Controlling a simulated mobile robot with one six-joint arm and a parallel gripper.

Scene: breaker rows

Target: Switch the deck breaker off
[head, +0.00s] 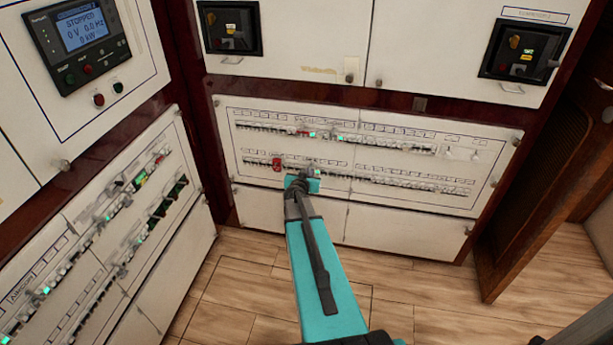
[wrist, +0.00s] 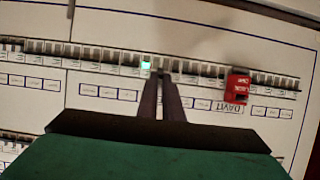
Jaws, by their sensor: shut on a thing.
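My gripper (head: 312,172) reaches to the lower breaker row (head: 410,184) of the panel on the facing wall. In the wrist view my two dark fingers (wrist: 160,76) are close together at the row, shut on a small breaker toggle that they mostly hide. A green-lit breaker (wrist: 146,65) is just left of the fingertips there; green also shows beside the gripper in the head view. The labels are too small to read, so I cannot tell which breaker is the deck one, nor the held toggle's position.
A red lockout piece (wrist: 237,87) covers a breaker to the right in the wrist view, left of my gripper in the head view (head: 276,164). An upper breaker row (head: 380,145) is above. Another breaker panel (head: 100,230) stands at left. The wooden floor (head: 420,290) is clear.

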